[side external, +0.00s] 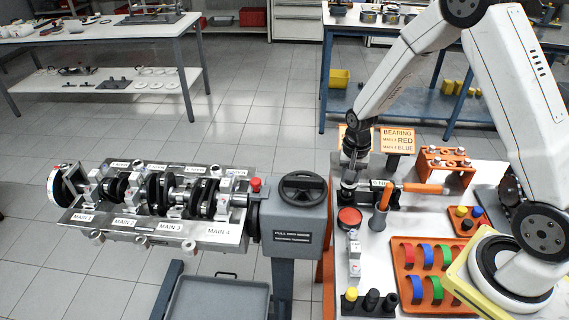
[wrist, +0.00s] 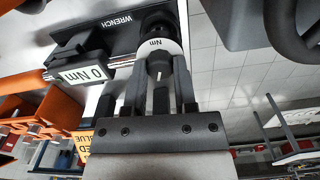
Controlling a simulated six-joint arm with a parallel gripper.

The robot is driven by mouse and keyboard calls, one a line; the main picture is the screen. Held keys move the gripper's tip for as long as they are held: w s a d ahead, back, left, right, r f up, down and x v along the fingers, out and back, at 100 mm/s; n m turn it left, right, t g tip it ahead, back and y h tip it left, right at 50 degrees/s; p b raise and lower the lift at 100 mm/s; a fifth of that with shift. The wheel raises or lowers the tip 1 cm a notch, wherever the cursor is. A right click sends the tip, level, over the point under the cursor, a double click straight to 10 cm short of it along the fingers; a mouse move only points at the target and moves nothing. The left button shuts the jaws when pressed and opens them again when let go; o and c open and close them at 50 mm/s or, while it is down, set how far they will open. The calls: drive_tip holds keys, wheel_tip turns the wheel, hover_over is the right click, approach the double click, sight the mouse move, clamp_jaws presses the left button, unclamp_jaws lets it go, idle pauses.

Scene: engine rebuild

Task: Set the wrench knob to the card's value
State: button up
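The torque wrench lies on a black holder labelled WRENCH (wrist: 125,25) on the white bench, its orange handle (side external: 425,188) pointing right in the side view. Its white readout tag (wrist: 85,75) reads "0 Nm" in the wrist view. The dark wrench knob, with a white ring marked Nm (wrist: 160,47), is at the wrench's end. My gripper (side external: 349,180) points down over the knob. In the wrist view its fingers (wrist: 160,80) stand on both sides of the knob; whether they press on it is unclear. An orange card (side external: 397,140) shows BEARING, RED and BLUE; no torque number is legible.
A red button (side external: 349,218) and an upright orange-topped tool (side external: 380,207) stand close to my gripper. An orange tray (side external: 398,262) of coloured bearing shells is at the front right. The crankshaft stand (side external: 150,205) with its handwheel (side external: 303,187) is to the left.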

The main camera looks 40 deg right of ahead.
drive_tip(key=o, duration=0.4)
drive_tip(key=shift+o, duration=0.2)
drive_tip(key=shift+r, duration=0.1)
drive_tip(key=shift+r, duration=3.85)
drive_tip(key=shift+s+a+r+n, duration=0.2)
drive_tip(key=shift+s+a+n, duration=0.1)
drive_tip(key=shift+s+a, duration=0.05)
drive_tip(key=s+a+r+n+t, duration=0.2)
drive_tip(key=s+a+r+n, duration=0.1)
drive_tip(key=s+a+n, duration=0.4)
drive_tip(key=s+n, duration=0.2)
drive_tip(key=s, duration=0.2)
drive_tip(key=shift+a+r+t, duration=0.15)
drive_tip(key=shift+r+t, duration=0.15)
